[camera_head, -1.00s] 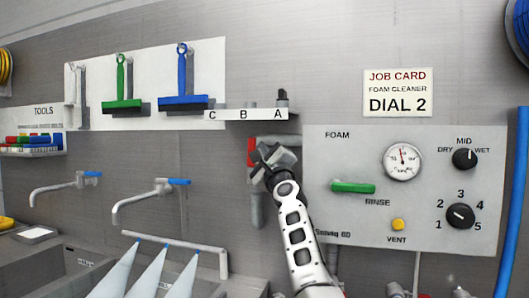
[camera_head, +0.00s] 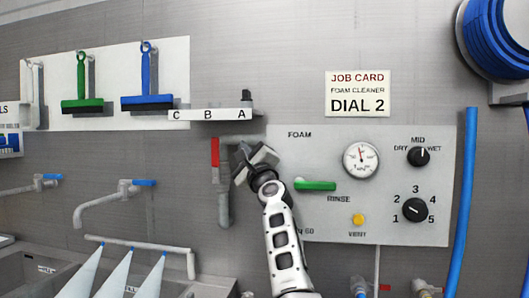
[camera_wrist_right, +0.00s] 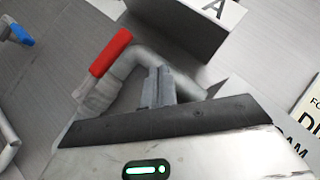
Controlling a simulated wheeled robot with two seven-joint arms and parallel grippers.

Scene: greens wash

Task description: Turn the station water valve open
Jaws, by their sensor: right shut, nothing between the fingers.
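The water valve has a red lever (camera_head: 215,152) on a grey pipe (camera_head: 224,207) fixed to the wall, left of the foam panel. The lever hangs about upright in the head view. In the right wrist view the red lever (camera_wrist_right: 110,52) lies left of my fingers, beside the bent grey pipe (camera_wrist_right: 150,60). My right gripper (camera_head: 243,160) is shut and empty, just right of the lever. In the wrist view its closed fingers (camera_wrist_right: 158,87) overlap the pipe; I cannot tell whether they touch it. A gap shows between fingers and lever. My left gripper is out of view.
The foam panel (camera_head: 400,225) with a green handle (camera_head: 315,185), gauge and dials stands right of my arm. A shelf (camera_head: 213,115) marked C, B, A juts out above the valve. Taps (camera_head: 112,196) and a sink are at left. A blue hose (camera_head: 463,200) hangs at right.

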